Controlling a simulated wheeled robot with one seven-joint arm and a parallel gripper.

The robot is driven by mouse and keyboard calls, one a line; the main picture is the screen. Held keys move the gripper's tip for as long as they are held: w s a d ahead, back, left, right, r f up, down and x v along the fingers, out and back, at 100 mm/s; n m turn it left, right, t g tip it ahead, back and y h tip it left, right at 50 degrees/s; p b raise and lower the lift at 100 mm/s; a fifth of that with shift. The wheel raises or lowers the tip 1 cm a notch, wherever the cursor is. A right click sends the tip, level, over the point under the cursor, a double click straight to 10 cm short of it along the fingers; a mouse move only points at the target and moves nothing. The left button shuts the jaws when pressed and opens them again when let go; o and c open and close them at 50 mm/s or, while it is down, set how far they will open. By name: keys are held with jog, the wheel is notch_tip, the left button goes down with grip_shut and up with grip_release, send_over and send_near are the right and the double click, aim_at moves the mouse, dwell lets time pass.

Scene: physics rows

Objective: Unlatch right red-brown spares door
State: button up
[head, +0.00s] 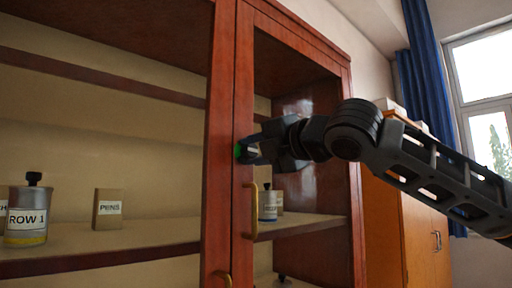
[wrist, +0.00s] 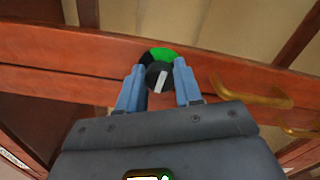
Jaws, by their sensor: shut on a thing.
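The right red-brown door (head: 243,90) is a framed door on a tall cabinet, and it appears shut. A round latch knob (wrist: 158,76), dark with a pale bar and a green sector behind it, sits on the door's frame. My gripper (head: 247,152) reaches in from the right to that frame. In the wrist view the two blue fingers of my gripper (wrist: 160,80) stand on either side of the knob and are shut on it. In the head view only the green part (head: 238,151) shows beside the fingers.
A brass handle (head: 252,210) is below my gripper on the door, and another (head: 227,280) is lower left. Shelves hold a ROW 1 tin (head: 27,215), a PENS box (head: 108,209) and a small labelled bottle (head: 267,204). An orange-brown cabinet (head: 395,220) stands at right.

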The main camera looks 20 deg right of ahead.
jog(key=shift+f+n, duration=0.1)
jog(key=shift+n, duration=0.6)
jog(key=o, duration=1)
jog(key=shift+o, duration=0.2)
jog(key=b+v, duration=0.1)
jog(key=v, duration=0.6)
jog(key=shift+s, duration=0.35)
jog(key=shift+d, duration=0.1)
jog(key=shift+b, duration=0.3)
